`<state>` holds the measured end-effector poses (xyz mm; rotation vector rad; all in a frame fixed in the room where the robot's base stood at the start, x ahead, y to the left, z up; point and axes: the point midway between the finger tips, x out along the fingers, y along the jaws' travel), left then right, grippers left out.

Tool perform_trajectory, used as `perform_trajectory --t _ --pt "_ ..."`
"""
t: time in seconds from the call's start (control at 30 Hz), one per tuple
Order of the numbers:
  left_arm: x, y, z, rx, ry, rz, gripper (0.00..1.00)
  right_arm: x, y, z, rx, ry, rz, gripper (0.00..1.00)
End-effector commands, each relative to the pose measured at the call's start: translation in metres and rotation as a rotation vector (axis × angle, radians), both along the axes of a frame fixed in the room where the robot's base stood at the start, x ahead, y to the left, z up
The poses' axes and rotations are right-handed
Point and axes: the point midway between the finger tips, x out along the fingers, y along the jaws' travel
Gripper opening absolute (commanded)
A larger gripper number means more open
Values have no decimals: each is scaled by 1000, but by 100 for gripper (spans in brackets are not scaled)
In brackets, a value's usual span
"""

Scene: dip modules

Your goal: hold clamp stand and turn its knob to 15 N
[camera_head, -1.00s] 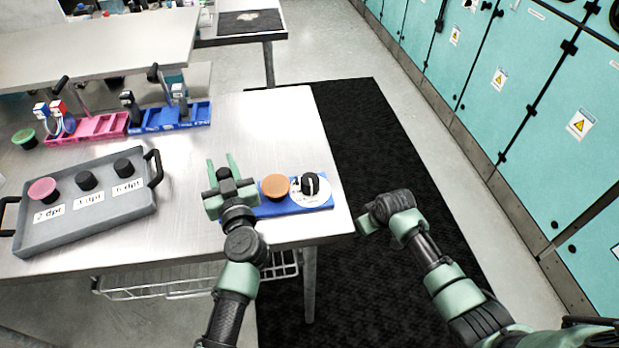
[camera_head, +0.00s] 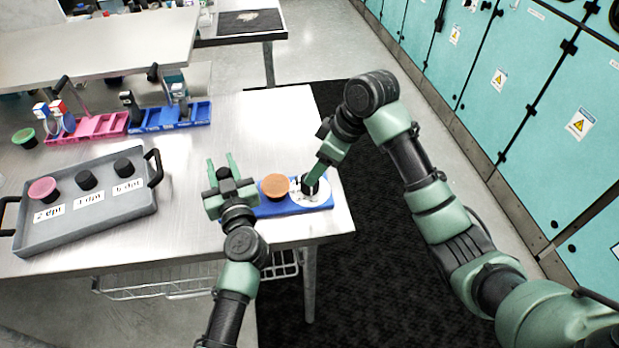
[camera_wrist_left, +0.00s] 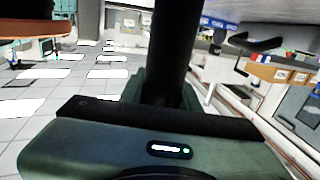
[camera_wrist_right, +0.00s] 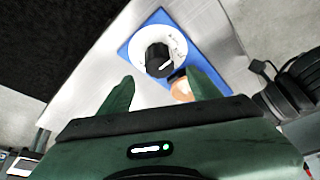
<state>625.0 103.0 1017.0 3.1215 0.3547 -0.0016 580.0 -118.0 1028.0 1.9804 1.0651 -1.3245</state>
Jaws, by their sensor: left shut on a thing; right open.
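The clamp stand has a blue base (camera_head: 272,209), an orange round top (camera_head: 275,186) and a white dial with a black knob (camera_head: 309,188) at the table's right corner. My left gripper (camera_head: 222,168) is at the stand's left end, shut on it; the left wrist view shows a dark post (camera_wrist_left: 175,50) rising at the jaws. My right gripper (camera_head: 314,175) is open above the knob. In the right wrist view the knob (camera_wrist_right: 158,60) lies just beyond and between the open fingertips (camera_wrist_right: 160,90), with no contact visible. The dial's marks are too small to read.
A grey tray (camera_head: 95,222) with several dark and pink-topped knobs lies left on the metal table (camera_head: 180,215). Pink (camera_head: 100,126) and blue (camera_head: 165,118) racks stand behind. A black mat (camera_head: 330,290) covers the floor right of the table.

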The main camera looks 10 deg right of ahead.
Motion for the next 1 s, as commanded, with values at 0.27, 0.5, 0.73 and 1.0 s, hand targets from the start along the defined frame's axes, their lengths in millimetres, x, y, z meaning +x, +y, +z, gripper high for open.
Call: perform_trajectory --t 0.27,0.5,0.73,1.0 --pt "0 0 0 0 0 -1 0 10 16 -47 1 3 -2 63" --pt "0 0 0 0 0 0 0 14 21 -63 0 1 -2 63" --pt "0 0 0 0 0 0 0 15 22 -63 0 0 -2 63" --pt "0 0 0 0 0 0 0 14 21 -63 0 0 -3 0"
